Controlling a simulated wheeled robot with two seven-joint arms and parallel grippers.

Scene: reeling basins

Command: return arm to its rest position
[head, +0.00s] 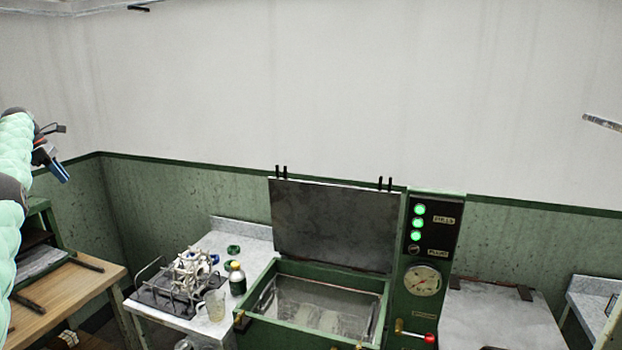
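My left arm, pale green with dark joints, comes in at the left edge of the head view. My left gripper (62,150) is raised in front of the wall, above the wooden table and well away from the basin. Its dark finger and its blue-tipped finger look spread apart, and I see nothing held between them. My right gripper is not in view.
A wooden table (92,287) stands below my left arm. A pale bench (222,240) holds a wire rack (190,275), a glass jug (215,305) and a bottle (237,280). The green basin (300,335) has its lid (333,225) raised. A gauge panel (423,280) stands beside it. A grey bar (603,122) shows at right.

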